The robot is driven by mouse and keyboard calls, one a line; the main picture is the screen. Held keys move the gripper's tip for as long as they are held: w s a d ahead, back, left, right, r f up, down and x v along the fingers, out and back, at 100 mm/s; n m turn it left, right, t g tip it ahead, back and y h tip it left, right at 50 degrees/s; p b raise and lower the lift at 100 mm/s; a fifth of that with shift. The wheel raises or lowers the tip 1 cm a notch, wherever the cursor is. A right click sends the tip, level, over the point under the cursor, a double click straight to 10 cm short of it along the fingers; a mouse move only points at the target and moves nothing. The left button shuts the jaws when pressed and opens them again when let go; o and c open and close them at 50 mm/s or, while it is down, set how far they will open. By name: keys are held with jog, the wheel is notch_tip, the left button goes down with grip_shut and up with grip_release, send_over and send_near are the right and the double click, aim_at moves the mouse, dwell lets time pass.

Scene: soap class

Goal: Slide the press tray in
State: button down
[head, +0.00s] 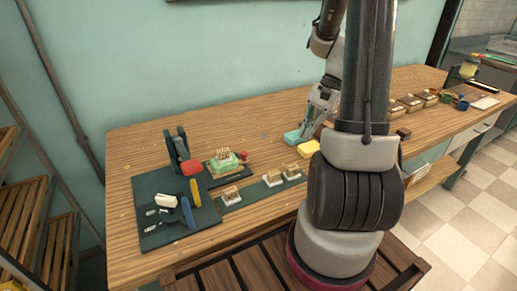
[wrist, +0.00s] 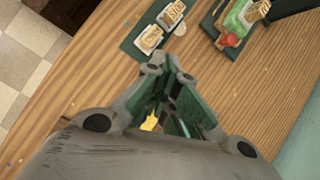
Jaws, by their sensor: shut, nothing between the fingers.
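The press tray (head: 212,180) is a dark slab on the wooden table, left of centre in the head view. It carries a green block with pale upright pieces (head: 222,162) and has a red knob (head: 243,156) on its right. In the wrist view the tray (wrist: 219,43) is at the top right, with its red knob (wrist: 230,41) facing my gripper. The press (head: 174,150), dark with a red-ended lever (head: 191,166), stands just left of the tray. My gripper (head: 305,130) is shut and empty, right of the tray and apart from it. The wrist view shows its fingertips (wrist: 171,62) together.
A teal block (head: 292,138) and a yellow block (head: 309,147) lie by my gripper. Stamped soaps (head: 272,179) sit on a dark strip in front of the tray. Small boxes (head: 412,103) stand at the far right. The table between the knob and the teal block looks clear.

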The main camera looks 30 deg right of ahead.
aim_at(227, 153)
jog(key=w+a+m+t+y, duration=0.1)
jog(key=w+m+t+y, duration=0.1)
jog(key=w+m, duration=0.5)
jog(key=x, duration=0.9)
jog(key=shift+a+f, duration=0.2)
jog(key=shift+a, duration=0.1)
jog(key=a, duration=0.3)
jog(key=shift+w+a+f, duration=0.2)
jog(key=shift+w+f, duration=0.1)
jog(key=shift+f, duration=0.1)
jog(key=shift+w+a, duration=0.1)
jog(key=shift+a, duration=0.4)
jog(key=a, duration=1.2)
jog(key=shift+a, duration=0.4)
